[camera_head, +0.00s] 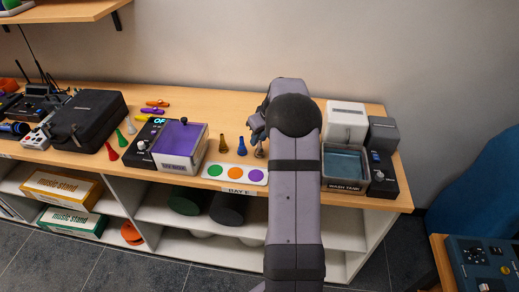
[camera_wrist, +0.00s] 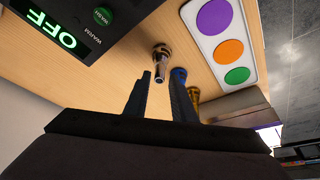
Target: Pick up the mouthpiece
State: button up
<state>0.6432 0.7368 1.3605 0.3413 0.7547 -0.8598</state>
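A silver mouthpiece (camera_head: 260,152) stands on the wooden bench just below my gripper (camera_head: 257,136). In the wrist view the silver mouthpiece (camera_wrist: 161,58) shows at the gap between the two fingertips of my gripper (camera_wrist: 161,76). The fingers are apart and nothing is clearly held. A blue mouthpiece (camera_head: 242,146) and a gold-brown mouthpiece (camera_head: 223,144) stand to its left. In the wrist view the blue mouthpiece (camera_wrist: 180,73) and the gold one (camera_wrist: 193,95) are partly hidden behind the right finger.
A white tray with green, orange and purple discs (camera_head: 235,175) lies in front of the mouthpieces. A purple-topped tank (camera_head: 180,145) stands to the left, a wash tank (camera_head: 345,167) to the right. In the wrist view a black control box reading OFF (camera_wrist: 70,35) is close at left.

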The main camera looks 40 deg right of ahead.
aim_at(260, 139)
jog(key=shift+p+x, duration=1.3)
jog(key=shift+x, duration=1.35)
jog(key=shift+s+d, duration=0.1)
jog(key=shift+s, duration=0.05)
jog(key=shift+c, duration=0.4)
grip_shut()
